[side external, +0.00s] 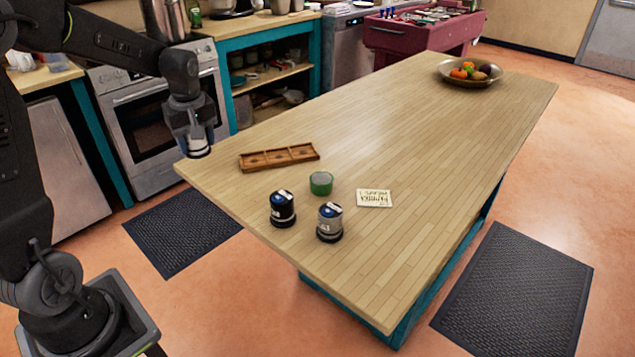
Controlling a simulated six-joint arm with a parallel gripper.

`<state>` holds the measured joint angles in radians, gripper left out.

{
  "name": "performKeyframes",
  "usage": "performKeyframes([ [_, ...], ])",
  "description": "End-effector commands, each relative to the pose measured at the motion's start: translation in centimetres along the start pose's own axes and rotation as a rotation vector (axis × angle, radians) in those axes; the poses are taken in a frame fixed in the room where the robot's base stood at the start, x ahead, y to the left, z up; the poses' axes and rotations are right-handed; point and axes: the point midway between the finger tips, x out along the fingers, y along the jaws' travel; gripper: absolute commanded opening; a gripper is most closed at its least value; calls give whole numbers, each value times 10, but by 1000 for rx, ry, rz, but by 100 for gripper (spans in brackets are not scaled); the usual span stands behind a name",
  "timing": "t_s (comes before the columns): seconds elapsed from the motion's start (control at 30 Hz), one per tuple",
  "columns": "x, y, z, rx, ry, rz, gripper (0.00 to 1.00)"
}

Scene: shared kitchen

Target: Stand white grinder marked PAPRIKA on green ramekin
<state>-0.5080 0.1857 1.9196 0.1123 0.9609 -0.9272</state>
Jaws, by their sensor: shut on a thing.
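My gripper (193,130) is at the left, by the near left corner of the wooden table. It is shut on a white grinder (198,146) with a dark lower end, which hangs roughly upright. The fingers hide its upper part, and no PAPRIKA marking can be read. I cannot tell its exact height above the table. The green ramekin (321,188) stands on the table to the right of my gripper, well apart from it. Nothing stands on the ramekin.
A black grinder (282,214) and a grey grinder (329,225) stand in front of the ramekin. A wooden compartment tray (279,157) lies behind it, and a written card (374,198) lies to its right. A fruit bowl (470,80) sits at the table's far end. The middle is clear.

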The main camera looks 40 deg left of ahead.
Motion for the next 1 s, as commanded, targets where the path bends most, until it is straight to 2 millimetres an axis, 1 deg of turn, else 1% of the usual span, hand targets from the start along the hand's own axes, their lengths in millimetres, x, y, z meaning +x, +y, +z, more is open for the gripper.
performKeyframes([
  [0.63, 0, 0, 0, 0, 1, 1, 19],
  [0.73, -1, 4, 1, 1, 1, 2, 19],
  [0.77, -1, 7, 1, 3, 1, 2, 19],
  [0.87, -3, 26, 6, 7, -1, 2, 19],
  [0.97, -5, 60, 17, 11, -2, 2, 19],
  [1.0, -6, 77, 24, 12, -2, 3, 19],
])
